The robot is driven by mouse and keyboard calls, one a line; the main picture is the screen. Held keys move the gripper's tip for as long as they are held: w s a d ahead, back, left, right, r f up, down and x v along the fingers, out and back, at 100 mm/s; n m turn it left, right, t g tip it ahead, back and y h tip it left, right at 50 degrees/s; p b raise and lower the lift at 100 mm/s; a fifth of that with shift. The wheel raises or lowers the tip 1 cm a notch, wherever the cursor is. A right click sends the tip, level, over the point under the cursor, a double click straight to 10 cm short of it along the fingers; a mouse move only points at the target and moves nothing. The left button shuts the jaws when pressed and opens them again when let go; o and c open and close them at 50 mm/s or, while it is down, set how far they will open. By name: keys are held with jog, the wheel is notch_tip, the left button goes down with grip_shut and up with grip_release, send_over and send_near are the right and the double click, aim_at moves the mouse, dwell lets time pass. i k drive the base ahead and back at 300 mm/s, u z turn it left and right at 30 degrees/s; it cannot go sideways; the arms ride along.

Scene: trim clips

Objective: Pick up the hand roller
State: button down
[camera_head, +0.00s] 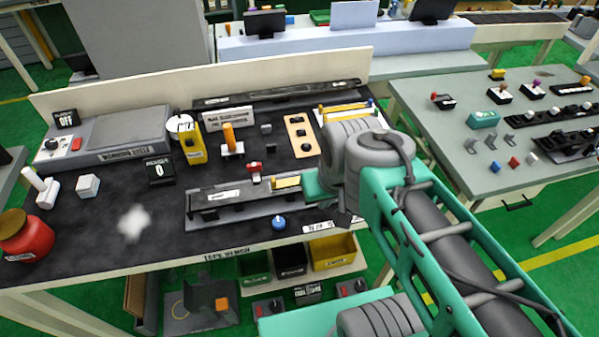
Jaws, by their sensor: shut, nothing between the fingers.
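No label names the hand roller. One candidate is an orange-handled tool (229,134) standing upright in a small white base, back middle of the black bench mat. Another is a white handled piece (41,187) at the left end of the bench. I cannot tell which is the roller. My gripper (345,217) is shut and empty near the bench's right front, partly hidden by my arm. It is apart from both candidates, to their right.
A long dark fixture with a grey base (240,204) lies left of my gripper, with a blue knob (278,222) before it.

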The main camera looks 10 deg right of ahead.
aim_at(232, 148)
jog(key=z, duration=1.95)
jog(key=k, duration=1.2)
jog(key=u, duration=1.9)
jog(key=i, duration=0.95)
jog(key=u, duration=0.05)
